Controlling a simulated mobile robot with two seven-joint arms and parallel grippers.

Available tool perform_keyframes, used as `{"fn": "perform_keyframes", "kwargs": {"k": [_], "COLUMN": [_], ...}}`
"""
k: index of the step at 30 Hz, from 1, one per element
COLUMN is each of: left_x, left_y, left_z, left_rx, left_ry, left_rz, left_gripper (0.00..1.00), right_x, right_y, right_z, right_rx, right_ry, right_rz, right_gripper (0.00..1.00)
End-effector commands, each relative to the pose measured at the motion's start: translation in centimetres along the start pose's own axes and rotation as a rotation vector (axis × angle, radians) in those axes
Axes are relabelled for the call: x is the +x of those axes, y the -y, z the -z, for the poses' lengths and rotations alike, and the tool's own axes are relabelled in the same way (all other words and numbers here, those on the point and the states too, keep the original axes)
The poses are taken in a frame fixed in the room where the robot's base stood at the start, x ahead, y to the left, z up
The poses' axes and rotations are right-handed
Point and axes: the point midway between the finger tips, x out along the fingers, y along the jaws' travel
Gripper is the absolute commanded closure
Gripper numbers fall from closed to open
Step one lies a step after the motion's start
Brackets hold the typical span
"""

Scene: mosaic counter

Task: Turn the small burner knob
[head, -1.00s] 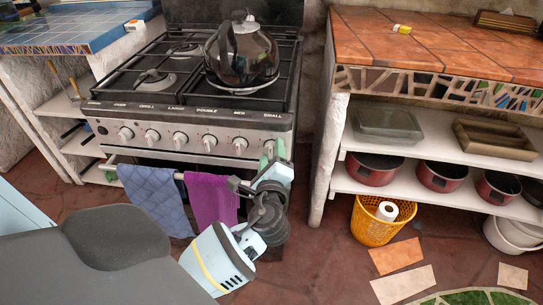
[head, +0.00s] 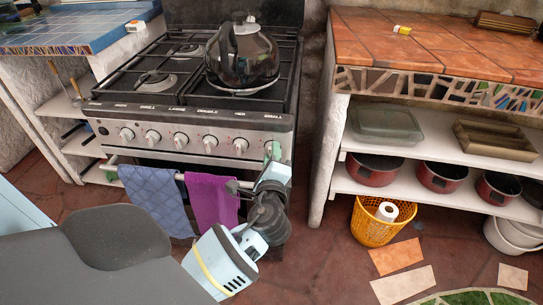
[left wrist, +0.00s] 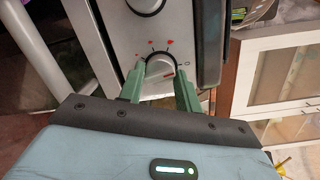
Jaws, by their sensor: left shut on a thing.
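The black stove (head: 195,115) has a row of white knobs on its silver front panel, under labels ending in "SMALL" at the right. The small burner knob is hidden behind my gripper in the head view. My left gripper (head: 272,151) is at the right end of the panel. Its green fingers (left wrist: 160,78) stand on both sides of the knob and are shut on it. My right gripper is not in view.
Blue (head: 155,197) and purple (head: 212,200) towels hang from the oven rail beside my left arm. A tiled counter (head: 430,45) with shelves stands right of the stove. A yellow basket (head: 373,226) is on the floor.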

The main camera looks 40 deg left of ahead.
Motion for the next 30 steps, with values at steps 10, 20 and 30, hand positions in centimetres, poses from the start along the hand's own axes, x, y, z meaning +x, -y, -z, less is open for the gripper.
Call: {"fn": "perform_keyframes", "kwargs": {"k": [10, 20, 30], "left_x": [-0.08, -0.06, -0.05], "left_y": [0.16, 0.20, 0.28], "left_z": [0.01, -0.13, -0.20], "left_rx": [-0.319, -0.609, -0.805], "left_ry": [-0.024, -0.044, -0.058], "left_rz": [-0.035, -0.065, -0.084], "left_gripper": [0.89, 0.89, 0.89], "right_x": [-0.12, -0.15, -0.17], "right_y": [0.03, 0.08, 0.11], "right_z": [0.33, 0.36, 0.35], "right_rx": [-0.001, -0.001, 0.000], "right_ry": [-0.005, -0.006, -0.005], "right_rz": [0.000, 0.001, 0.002], "right_gripper": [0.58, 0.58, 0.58]}}
